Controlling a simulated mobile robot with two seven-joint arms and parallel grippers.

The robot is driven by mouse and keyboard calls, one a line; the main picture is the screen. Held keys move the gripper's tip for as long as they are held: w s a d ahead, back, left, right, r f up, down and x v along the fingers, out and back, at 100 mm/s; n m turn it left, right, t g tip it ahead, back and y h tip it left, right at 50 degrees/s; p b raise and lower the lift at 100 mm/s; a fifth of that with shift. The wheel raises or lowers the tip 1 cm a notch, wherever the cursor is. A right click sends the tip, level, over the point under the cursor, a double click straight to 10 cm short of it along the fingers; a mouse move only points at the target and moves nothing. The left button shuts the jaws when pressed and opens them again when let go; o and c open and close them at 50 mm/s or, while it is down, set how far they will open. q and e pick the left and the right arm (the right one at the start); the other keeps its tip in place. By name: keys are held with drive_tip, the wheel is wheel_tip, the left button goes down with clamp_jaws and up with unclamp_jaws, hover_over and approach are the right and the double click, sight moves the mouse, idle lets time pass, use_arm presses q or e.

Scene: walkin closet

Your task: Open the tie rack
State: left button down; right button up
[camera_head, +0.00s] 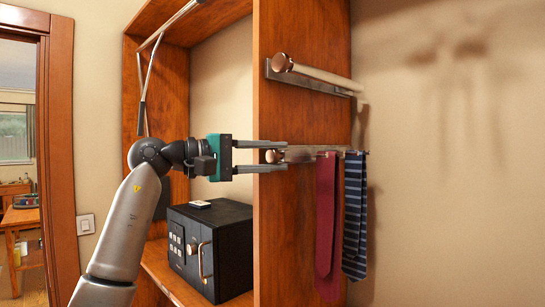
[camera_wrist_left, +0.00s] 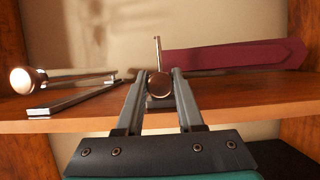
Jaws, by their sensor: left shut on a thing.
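The tie rack (camera_head: 305,153) is a metal rail on the side of the wooden closet panel, with a round copper-coloured knob at its near end. A red tie (camera_head: 328,225) and a navy striped tie (camera_head: 355,215) hang from its far part. My left gripper (camera_head: 276,156) reaches in from the left and is shut on the knob. In the left wrist view the knob (camera_wrist_left: 160,86) sits between the two fingertips, and the red tie (camera_wrist_left: 235,55) shows beyond it. My right gripper is in neither view.
A second rail (camera_head: 315,75) with a similar knob is mounted above the tie rack. A black safe (camera_head: 210,250) stands on the shelf below my left gripper. The wooden panel edge (camera_head: 262,225) is close to the fingers. Free space lies right of the ties, before the wall.

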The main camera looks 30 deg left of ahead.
use_arm(q)
drive_tip(key=shift+s+f, duration=0.1)
idle(0.4)
drive_tip(key=shift+s+a, duration=0.15)
drive_tip(key=s+a+b, duration=0.4)
drive_tip(key=s+b, duration=0.1)
drive_tip(key=s, duration=0.7)
drive_tip(key=s+a+b, duration=0.4)
drive_tip(key=s+b, duration=0.2)
drive_tip(key=s, duration=0.7)
drive_tip(key=shift+a, duration=0.3)
drive_tip(key=c, duration=0.5)
unclamp_jaws()
drive_tip(key=shift+c, duration=0.2)
